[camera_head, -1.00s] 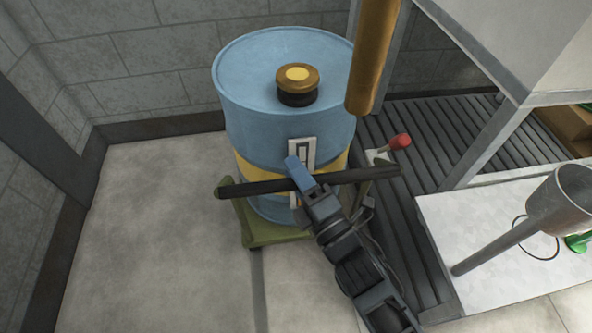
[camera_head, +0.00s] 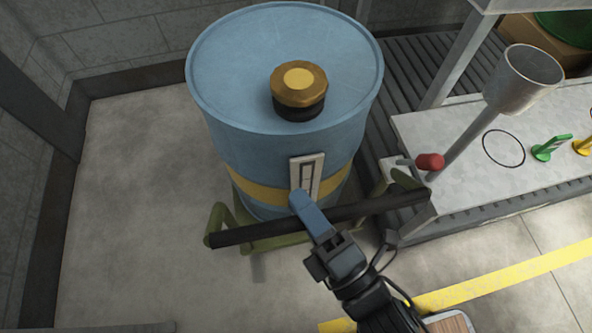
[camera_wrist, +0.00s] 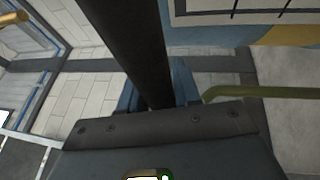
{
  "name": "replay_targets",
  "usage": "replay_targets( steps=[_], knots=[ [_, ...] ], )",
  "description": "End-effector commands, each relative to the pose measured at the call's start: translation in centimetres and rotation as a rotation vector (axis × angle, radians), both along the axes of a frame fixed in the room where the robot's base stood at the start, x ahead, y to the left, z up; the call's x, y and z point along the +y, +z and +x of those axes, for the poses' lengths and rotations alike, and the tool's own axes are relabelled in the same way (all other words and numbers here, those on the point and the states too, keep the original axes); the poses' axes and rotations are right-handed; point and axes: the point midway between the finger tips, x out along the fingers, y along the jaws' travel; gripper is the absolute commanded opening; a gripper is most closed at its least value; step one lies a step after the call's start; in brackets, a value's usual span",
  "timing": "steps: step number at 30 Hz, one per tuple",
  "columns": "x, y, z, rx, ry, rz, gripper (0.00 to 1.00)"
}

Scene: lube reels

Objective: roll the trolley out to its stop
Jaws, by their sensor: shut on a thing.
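The trolley is a low olive-green frame with a black push bar (camera_head: 380,208) across its front, and its green side tube (camera_head: 218,222) shows at the left. A blue drum (camera_head: 235,120) with a yellow band and a brown-and-black cap (camera_head: 299,88) stands upright on it. My gripper (camera_head: 308,212) is shut on the push bar near its middle. In the wrist view the black bar (camera_wrist: 135,45) runs between my blue fingers (camera_wrist: 158,88). The trolley's wheels and most of its base are hidden under the drum.
A red-knobbed lever (camera_head: 430,162) stands at the trolley's right. Beyond it is a bench (camera_head: 440,130) with a metal funnel (camera_head: 530,75) and small green and yellow items. A dark slatted grating (camera_head: 400,75) lies behind. Clear floor (camera_head: 120,210) is at left; a yellow line (camera_head: 500,275) crosses the front right.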

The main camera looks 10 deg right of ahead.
Motion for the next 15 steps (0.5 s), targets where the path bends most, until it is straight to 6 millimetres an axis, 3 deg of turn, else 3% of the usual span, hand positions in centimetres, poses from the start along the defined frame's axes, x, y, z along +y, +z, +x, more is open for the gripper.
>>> replay_targets(
  steps=[6,15],
  knots=[
    [-0.1,-0.2,-2.7,0.005,-0.001,-0.002,0.00],
    [0.0,-0.1,-3.8,0.003,0.001,-0.001,0.00]
  ],
)
